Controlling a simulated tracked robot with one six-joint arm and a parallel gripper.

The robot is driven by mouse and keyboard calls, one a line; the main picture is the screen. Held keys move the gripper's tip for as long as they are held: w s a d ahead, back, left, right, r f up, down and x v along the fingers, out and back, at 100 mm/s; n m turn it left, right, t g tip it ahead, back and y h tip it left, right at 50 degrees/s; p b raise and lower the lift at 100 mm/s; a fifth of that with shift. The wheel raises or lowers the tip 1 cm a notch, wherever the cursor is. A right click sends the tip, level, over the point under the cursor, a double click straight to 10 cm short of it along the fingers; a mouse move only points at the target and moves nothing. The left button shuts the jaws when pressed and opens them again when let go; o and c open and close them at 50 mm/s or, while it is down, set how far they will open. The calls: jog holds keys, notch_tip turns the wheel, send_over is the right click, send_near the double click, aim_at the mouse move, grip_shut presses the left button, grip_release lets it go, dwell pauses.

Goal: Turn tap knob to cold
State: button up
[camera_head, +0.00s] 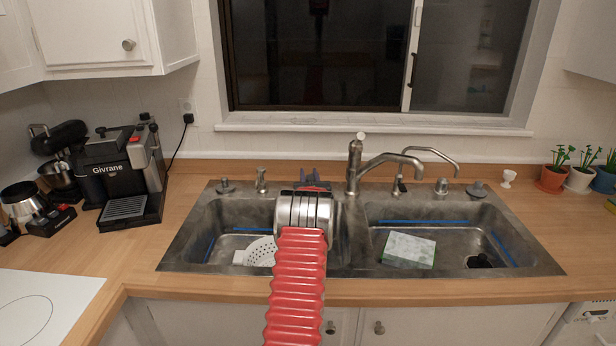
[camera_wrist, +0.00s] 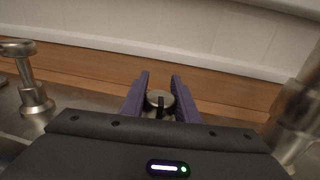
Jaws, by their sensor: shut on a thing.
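The tap knob (camera_wrist: 160,98) is a small round metal knob with a dark mark on it, seen between my gripper's fingers in the wrist view. My gripper (camera_wrist: 160,82) has two purple fingers, one on each side of the knob, and is shut on it. In the head view my gripper (camera_head: 313,180) is at the back rim of the sink, just left of the tap (camera_head: 354,165), and my arm hides the knob. The metal tap has its spout turned right over the right basin.
The double sink (camera_head: 345,240) holds a white strainer (camera_head: 261,251) and a green-white sponge (camera_head: 408,250). A soap dispenser (camera_head: 261,181) stands left of my gripper. A coffee machine (camera_head: 125,170) is at left, potted plants (camera_head: 580,178) at right.

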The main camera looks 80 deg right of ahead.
jog(key=shift+s+d+r, duration=0.1)
jog(key=shift+s+r, duration=0.1)
jog(key=shift+s, duration=0.05)
jog(key=o, duration=1)
jog(key=shift+w+f, duration=0.1)
jog(key=shift+f, duration=0.05)
jog(key=shift+o, duration=0.2)
jog(key=v, duration=1.4)
